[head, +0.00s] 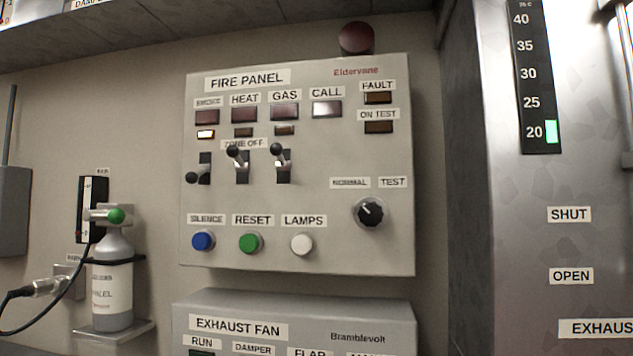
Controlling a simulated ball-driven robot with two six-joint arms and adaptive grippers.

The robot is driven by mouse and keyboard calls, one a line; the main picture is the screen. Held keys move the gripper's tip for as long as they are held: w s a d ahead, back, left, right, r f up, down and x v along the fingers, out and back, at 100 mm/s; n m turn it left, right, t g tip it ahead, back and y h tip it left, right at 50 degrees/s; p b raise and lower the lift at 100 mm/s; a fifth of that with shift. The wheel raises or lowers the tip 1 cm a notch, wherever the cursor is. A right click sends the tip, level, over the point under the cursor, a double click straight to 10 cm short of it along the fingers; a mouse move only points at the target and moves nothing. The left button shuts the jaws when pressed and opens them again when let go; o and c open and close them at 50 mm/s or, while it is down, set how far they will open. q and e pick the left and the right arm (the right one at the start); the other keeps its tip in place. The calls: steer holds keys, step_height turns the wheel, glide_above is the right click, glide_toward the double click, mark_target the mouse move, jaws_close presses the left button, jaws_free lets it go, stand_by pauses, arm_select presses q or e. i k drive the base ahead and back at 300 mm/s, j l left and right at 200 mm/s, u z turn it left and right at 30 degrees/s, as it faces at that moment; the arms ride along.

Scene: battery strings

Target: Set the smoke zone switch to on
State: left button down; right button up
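The fire panel (300,185) is on the wall in the middle of the head view. Three toggle switches stand in a row below a "ZONE OFF" label. The left one, the smoke zone switch (203,167), is below a small label that is hard to read, beside HEAT. Its black-tipped lever points down and left. The heat switch (240,163) and gas switch (282,163) have levers pointing up. Neither gripper is in view.
Blue silence (203,241), green reset (251,243) and white lamps (302,244) buttons sit below the switches. A black rotary knob (370,211) is at right. An exhaust fan box (300,310) is below. A gas cylinder (112,285) stands left. The space before the switches is clear.

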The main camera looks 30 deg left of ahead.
mark_target(191, 177)
steer(key=u, duration=1.6)
